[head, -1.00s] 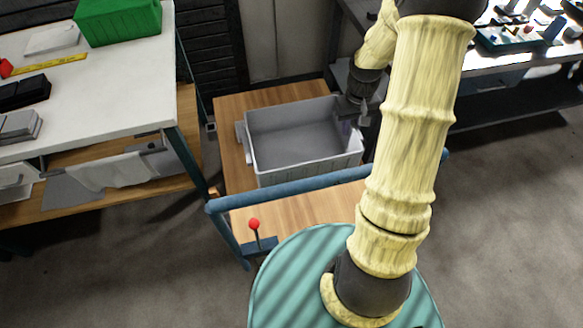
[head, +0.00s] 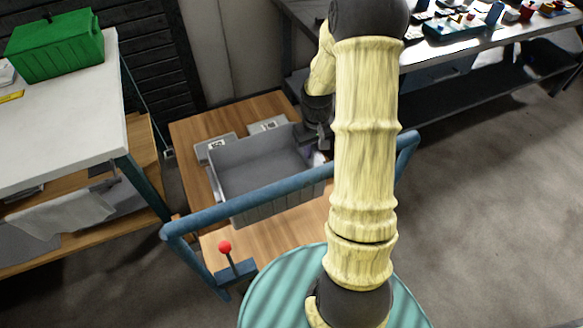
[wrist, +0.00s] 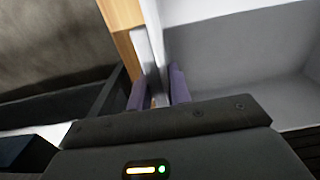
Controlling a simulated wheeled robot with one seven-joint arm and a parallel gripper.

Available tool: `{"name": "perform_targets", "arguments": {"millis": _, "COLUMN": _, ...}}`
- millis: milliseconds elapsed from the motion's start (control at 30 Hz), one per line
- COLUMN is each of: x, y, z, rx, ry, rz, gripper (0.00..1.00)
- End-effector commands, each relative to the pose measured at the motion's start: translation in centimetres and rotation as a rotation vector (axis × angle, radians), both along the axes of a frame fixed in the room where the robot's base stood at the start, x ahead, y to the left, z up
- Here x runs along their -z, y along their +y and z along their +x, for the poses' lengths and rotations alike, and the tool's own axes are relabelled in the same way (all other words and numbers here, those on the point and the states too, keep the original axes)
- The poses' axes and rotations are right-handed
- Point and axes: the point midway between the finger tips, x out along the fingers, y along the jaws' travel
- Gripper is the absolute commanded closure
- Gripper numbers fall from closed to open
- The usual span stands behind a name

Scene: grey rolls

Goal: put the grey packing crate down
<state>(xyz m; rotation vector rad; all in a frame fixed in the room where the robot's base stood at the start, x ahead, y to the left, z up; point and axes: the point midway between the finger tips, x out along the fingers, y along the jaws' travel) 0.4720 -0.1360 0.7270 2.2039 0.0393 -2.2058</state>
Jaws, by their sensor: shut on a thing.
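The grey packing crate (head: 250,150) is open-topped and looks empty. In the head view it is over the wooden deck (head: 192,128) of a blue-railed cart; I cannot tell whether its bottom touches the deck. My gripper (head: 318,155) is at the crate's right side, partly hidden behind my arm. In the wrist view the two purple fingers of my gripper (wrist: 158,90) stand on either side of the crate's pale wall, shut on it. The crate's inside (wrist: 235,60) fills the right of that view.
The cart's blue handrail (head: 265,194) crosses in front of the crate. Flat grey pieces (head: 267,125) lie on the deck behind it. A red-knobbed lever (head: 225,247) stands front left. A white table (head: 65,125) with a green box (head: 55,45) is left; a cluttered bench (head: 480,45) is right.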

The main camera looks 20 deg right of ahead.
Motion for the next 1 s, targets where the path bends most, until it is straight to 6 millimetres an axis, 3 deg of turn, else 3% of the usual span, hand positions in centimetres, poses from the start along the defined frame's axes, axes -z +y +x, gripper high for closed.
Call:
{"name": "perform_targets", "arguments": {"millis": 100, "x": 2.5, "y": 0.0, "z": -0.1, "rx": 0.001, "ry": 0.002, "rz": 0.001, "gripper": 1.0}}
{"name": "perform_targets", "arguments": {"millis": 200, "x": 3.6, "y": -0.1, "z": -0.1, "rx": 0.002, "ry": 0.001, "rz": 0.001, "gripper": 1.0}}
{"name": "perform_targets", "arguments": {"millis": 567, "x": 3.9, "y": -0.1, "z": 0.0, "rx": 0.002, "ry": -0.001, "rz": 0.0, "gripper": 1.0}}
{"name": "perform_targets", "arguments": {"millis": 833, "x": 7.2, "y": 0.0, "z": -0.1, "rx": 0.001, "ry": 0.002, "rz": 0.001, "gripper": 1.0}}
{"name": "perform_targets", "arguments": {"millis": 1000, "x": 7.6, "y": 0.0, "z": 0.0, "rx": 0.001, "ry": -0.001, "rz": 0.0, "gripper": 1.0}}
